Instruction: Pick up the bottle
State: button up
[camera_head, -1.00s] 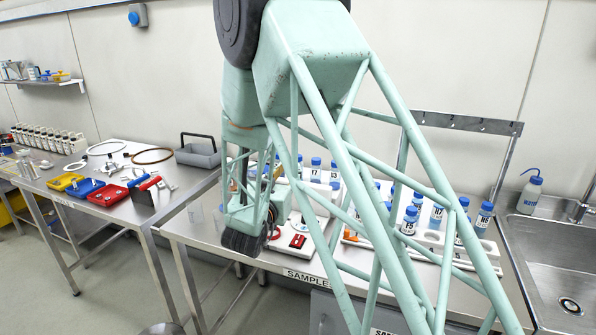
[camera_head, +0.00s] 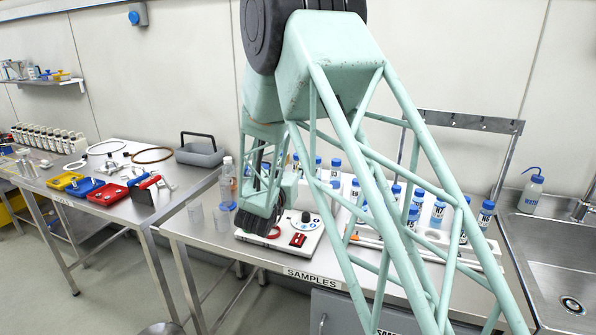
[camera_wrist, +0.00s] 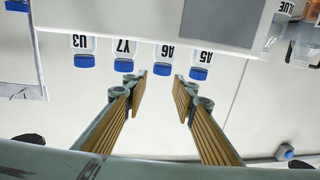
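Several small white-labelled bottles with blue caps stand in a row in the wrist view: U3 (camera_wrist: 83,50), Y7 (camera_wrist: 124,53), A6 (camera_wrist: 166,55) and A5 (camera_wrist: 201,60). They appear upside down there. My gripper (camera_wrist: 159,79) is open and empty, with two wood-coloured finger pads. Its fingertips lie in the picture just below the caps of A6 and Y7, apart from each other; I cannot tell how far off the bottles are. In the head view, blue-capped bottles (camera_head: 336,171) stand behind my arm, partly hidden.
A white device (camera_head: 312,240) with a black knob and red part sits on the samples table. Clear beakers (camera_head: 195,213) stand to its left. A rack (camera_head: 487,260) holds more bottles at right, beside the sink (camera_head: 555,285).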

aim_at(297, 157)
jog(key=shift+w+d, duration=0.15)
jog(key=shift+w, duration=0.9)
jog(key=shift+w+d+f+b, duration=0.15)
jog(key=shift+w+b, duration=0.2)
jog(key=shift+w, duration=0.5)
jog(key=shift+w+d+f+b, duration=0.1)
jog(key=shift+w+b, duration=0.25)
jog(key=shift+w, duration=0.45)
jog(key=shift+w+r, duration=0.1)
jog(key=shift+w, duration=0.8)
jog(key=shift+d, duration=0.1)
jog(key=c, duration=0.6)
